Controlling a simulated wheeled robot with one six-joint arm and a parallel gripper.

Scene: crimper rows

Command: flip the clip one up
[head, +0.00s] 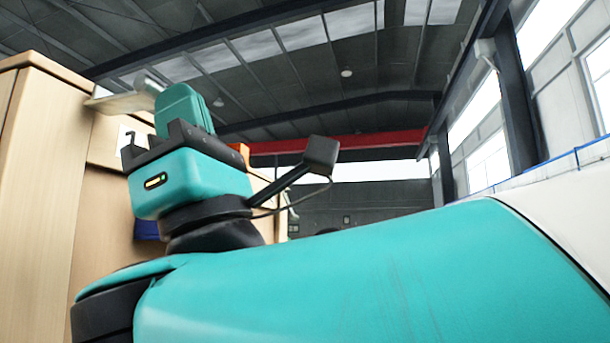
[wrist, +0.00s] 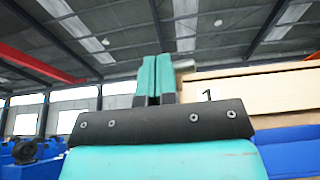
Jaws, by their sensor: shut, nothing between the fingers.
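My gripper (head: 184,108) is in front of the wooden cabinet in the head view, its teal fingers pointing up and pressed together. In the wrist view the fingers (wrist: 155,76) also stand side by side, with nothing held. A small pale grey piece (wrist: 184,64) shows just right of the fingertips. In the head view a pale flat piece (head: 118,103) juts out beside the fingers, partly hidden by them. I cannot tell whether either piece is the clip, or whether the fingers touch it. A thin black hook (wrist: 207,95) stands beside the gripper's base.
The wooden cabinet (head: 45,170) fills the left of the head view; its top board (wrist: 250,82) lies right of the fingers in the wrist view. A blue panel (wrist: 290,150) is below that board. Blue objects (wrist: 45,168) stand at far left. Open hall space is above.

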